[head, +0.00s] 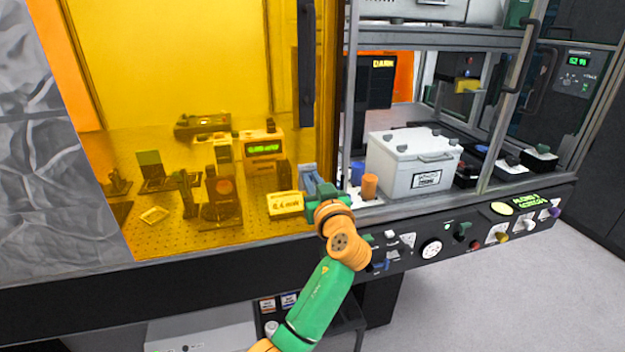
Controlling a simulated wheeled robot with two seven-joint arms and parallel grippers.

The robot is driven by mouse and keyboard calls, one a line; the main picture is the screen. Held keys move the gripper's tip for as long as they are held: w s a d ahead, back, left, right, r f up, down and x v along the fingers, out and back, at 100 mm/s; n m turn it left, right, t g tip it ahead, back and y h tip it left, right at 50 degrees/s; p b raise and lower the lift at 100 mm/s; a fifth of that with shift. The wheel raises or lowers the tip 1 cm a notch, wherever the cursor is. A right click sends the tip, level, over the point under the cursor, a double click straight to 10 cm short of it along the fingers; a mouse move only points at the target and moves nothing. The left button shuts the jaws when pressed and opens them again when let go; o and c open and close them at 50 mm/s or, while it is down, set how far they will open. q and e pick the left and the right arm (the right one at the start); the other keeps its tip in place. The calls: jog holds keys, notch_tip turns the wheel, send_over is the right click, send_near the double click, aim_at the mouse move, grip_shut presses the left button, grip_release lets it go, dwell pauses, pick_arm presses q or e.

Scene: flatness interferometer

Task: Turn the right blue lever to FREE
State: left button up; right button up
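A small blue piece (379,266) shows low on the dark front control panel, just right of my orange wrist. It may be a blue lever, but it is too small and partly covered to read its position or any FREE mark. My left gripper (311,180) is at the end of my green and orange arm, in front of the cabinet opening and left of the white box. It is above and left of the blue piece and apart from it. Its fingertips are too small to tell whether they are open. My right gripper is out of view.
The control panel (405,252) carries knobs, a round dial (431,249) and a green lever (462,230). A white box (411,164) and an orange cylinder (369,186) stand inside the cabinet. An amber window (190,65) covers the left side. The floor at right is clear.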

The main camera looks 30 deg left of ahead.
pick_arm(q)
grip_shut()
jog(key=shift+m, duration=0.3)
jog(key=shift+w+d+f+m+p, duration=0.25)
jog(key=shift+m+p, duration=0.45)
jog(key=shift+m, duration=2.1)
jog(key=shift+w+d+f+m+p, duration=0.25)
jog(key=shift+m+p, duration=0.5)
jog(key=shift+m, duration=2.05)
jog(key=shift+w+d+f+m+p, duration=0.15)
jog(key=shift+f+m+p, duration=0.4)
jog(key=shift+m, duration=2.25)
jog(key=shift+r, duration=0.15)
jog(key=o, duration=0.6)
grip_release()
jog(key=shift+a, duration=0.1)
jog(key=shift+c, duration=0.2)
